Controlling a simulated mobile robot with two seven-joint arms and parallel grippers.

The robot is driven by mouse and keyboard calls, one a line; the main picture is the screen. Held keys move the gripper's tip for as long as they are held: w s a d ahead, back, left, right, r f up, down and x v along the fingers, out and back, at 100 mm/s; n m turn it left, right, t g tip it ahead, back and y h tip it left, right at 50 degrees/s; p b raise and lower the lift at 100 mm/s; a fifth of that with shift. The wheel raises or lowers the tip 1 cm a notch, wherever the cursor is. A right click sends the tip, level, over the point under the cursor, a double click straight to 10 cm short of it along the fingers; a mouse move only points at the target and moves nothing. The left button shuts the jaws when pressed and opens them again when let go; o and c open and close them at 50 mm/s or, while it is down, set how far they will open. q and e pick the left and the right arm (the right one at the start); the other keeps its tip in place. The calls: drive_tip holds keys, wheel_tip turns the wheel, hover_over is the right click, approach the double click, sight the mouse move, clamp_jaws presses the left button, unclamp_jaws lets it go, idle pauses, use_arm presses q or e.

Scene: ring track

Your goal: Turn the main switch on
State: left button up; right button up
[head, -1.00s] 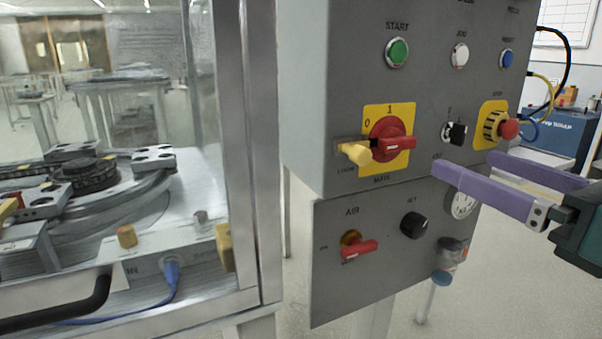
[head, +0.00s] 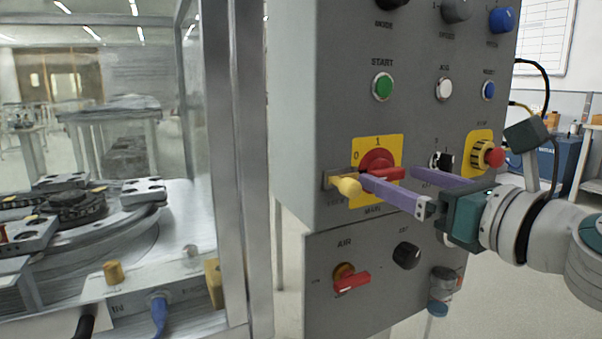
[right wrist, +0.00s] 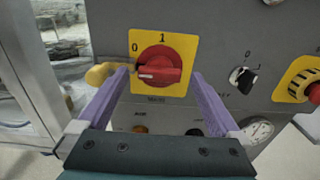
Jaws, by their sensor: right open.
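The main switch (head: 377,160) is a red rotary knob on a yellow plate marked 0 and 1, on the grey control panel. Its grip bar lies roughly level. It also shows in the right wrist view (right wrist: 160,66). A yellow lock pin (head: 346,187) sticks out just left of the knob, with its tip near my left-hand finger. My right gripper (head: 390,177) is open in front of the switch, with one purple finger on each side of the knob in the right wrist view (right wrist: 160,78). I cannot tell whether the fingers touch it. My left gripper is not in view.
The red emergency stop (head: 494,157) and a small black selector (head: 443,160) are to the right of the switch. The green START button (head: 382,87) is above. The red AIR valve (head: 350,281) is below. A glazed machine frame (head: 235,150) stands left.

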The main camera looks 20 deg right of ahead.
drive_tip(key=shift+w, duration=0.35)
drive_tip(key=c, duration=1.4)
